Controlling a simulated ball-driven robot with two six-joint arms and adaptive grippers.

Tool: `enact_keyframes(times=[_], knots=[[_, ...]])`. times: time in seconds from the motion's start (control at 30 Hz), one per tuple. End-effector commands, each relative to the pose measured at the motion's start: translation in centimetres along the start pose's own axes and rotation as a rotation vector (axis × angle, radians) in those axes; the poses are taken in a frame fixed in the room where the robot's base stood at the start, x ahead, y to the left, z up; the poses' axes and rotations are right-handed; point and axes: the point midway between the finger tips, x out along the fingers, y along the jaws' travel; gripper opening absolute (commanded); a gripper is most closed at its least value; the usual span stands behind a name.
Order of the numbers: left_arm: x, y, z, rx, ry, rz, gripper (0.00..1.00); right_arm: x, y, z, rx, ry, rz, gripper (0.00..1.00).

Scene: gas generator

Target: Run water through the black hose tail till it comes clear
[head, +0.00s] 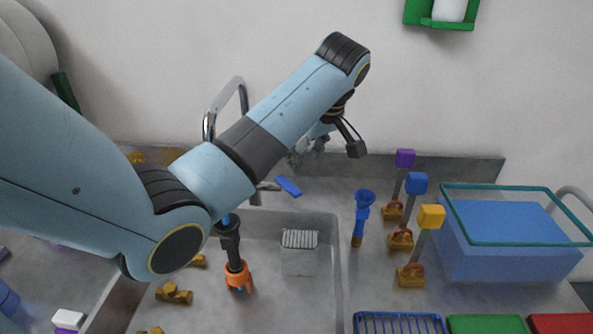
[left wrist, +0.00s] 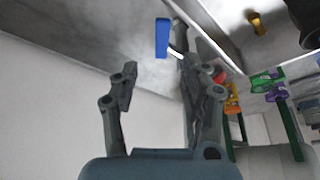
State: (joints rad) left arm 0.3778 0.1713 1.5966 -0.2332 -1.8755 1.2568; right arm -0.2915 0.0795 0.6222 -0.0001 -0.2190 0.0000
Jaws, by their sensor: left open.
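A black hose-like piece (head: 230,243) stands upright in the sink below my left arm, with blue at its upper end and an orange clawed end (head: 238,278) at the bottom. My arm hides what is above it. A chrome tap (head: 238,95) rises behind the arm; no water is visible. A blue lever (head: 289,187) sits at its base, and also shows in the left wrist view (left wrist: 162,38). My left gripper (head: 326,146) is near the back wall, above and right of the lever. Its fingers (left wrist: 160,88) are apart and empty. My right gripper is not in view.
The sink holds a grey ribbed block (head: 300,255) and brass fittings (head: 174,293). Right of it stand a blue funnel-topped piece (head: 362,212), handles with purple, blue and yellow tops (head: 431,218), and a blue tub (head: 505,248). A green holder (head: 441,16) hangs on the wall.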

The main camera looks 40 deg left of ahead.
Motion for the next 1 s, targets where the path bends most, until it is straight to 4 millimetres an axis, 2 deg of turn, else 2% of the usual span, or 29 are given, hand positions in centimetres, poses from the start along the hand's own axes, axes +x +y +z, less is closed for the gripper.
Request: enact_keyframes(times=[0.1, 0.2, 0.37, 0.5, 0.67, 0.93, 1.0], knots=[[1.8, -0.2, 0.0, 0.001, 0.000, -0.006, 0.46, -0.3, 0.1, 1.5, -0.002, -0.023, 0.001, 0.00], [3.8, -0.2, -0.1, 0.002, 0.001, -0.006, 0.46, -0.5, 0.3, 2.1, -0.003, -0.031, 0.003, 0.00], [7.0, -0.2, 0.0, 0.001, 0.000, -0.005, 0.46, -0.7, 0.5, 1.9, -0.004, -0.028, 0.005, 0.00], [9.0, -0.1, 0.0, 0.001, 0.000, -0.004, 0.46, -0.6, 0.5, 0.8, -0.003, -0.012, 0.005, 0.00], [10.2, -0.1, 0.0, 0.001, 0.000, -0.002, 0.46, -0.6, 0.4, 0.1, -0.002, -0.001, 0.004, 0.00], [10.3, -0.1, 0.0, 0.001, 0.000, -0.001, 0.46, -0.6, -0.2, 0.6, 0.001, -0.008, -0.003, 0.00], [10.3, -0.1, 0.0, 0.001, 0.000, -0.001, 0.38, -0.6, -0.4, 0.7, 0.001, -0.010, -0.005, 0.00]])
